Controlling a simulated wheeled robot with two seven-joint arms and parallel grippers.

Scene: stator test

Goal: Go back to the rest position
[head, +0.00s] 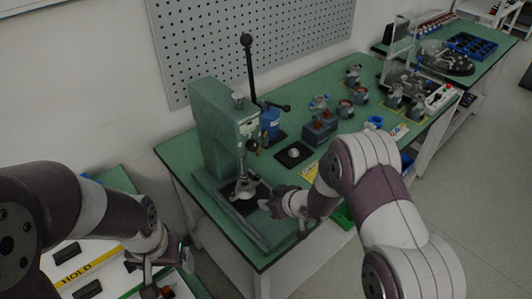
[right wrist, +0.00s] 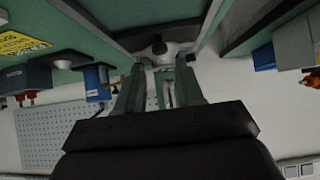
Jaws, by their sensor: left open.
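My right gripper (head: 268,206) is at the front of the green press (head: 216,130), close to the metal part (head: 243,190) on the press base. In the right wrist view, the fingers of my right gripper (right wrist: 160,68) stand apart with a gap between them. A pale metal shape shows at their tips; I cannot tell whether they touch it. My left gripper (head: 152,268) is open, low at the left, above a white surface with dark items. Its fingertips are small and partly hard to make out.
The green table (head: 290,235) carries a blue device (head: 270,122), a black square plate (head: 293,154) and several grey motor parts (head: 345,108). The press lever (head: 249,65) rises high. A pegboard (head: 250,45) stands behind. The floor (head: 480,160) at right is clear.

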